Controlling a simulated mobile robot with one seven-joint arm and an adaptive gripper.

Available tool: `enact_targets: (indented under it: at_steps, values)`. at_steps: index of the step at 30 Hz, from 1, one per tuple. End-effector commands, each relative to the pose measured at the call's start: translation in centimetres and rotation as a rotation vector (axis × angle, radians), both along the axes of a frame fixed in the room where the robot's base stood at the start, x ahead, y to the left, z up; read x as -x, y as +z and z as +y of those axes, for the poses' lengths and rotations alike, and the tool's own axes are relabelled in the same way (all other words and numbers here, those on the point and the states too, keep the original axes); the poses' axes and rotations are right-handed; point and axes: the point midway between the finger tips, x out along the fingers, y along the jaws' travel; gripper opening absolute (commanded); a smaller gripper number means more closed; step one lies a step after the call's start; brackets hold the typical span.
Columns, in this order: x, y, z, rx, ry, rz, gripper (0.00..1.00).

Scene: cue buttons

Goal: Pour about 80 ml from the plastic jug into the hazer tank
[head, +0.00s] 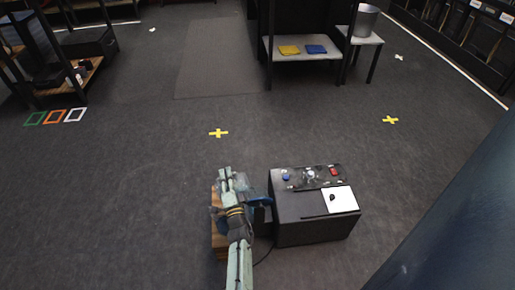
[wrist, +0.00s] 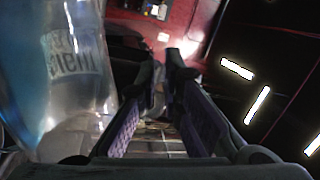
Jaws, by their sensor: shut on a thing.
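The plastic jug (wrist: 75,75) is translucent and bluish, with lettering on its side, and fills the left of the wrist view. My gripper (wrist: 167,65) is shut beside the jug's body. What lies between the fingers is dark and partly hidden, seemingly the jug's handle. In the head view my arm reaches up from the bottom and hides much of the jug and gripper, left of a dark box (head: 290,232). I cannot pick out the hazer tank's opening for certain. The liquid level and any flow cannot be made out.
The box top carries a blue button (head: 285,177), a red button (head: 334,171) and a white sheet (head: 339,199). A wooden surface (head: 218,238) shows left of my arm. A shelf with yellow and blue cloths (head: 316,49) stands at the back.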

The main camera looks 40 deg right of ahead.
Motion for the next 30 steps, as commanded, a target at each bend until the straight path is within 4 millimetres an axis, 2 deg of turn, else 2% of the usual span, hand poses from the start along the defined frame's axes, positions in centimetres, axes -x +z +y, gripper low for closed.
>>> enact_targets:
  at_steps: [30]
  values:
    - [0.51,0.68,-0.99,-0.058,0.000,-0.031,0.00]
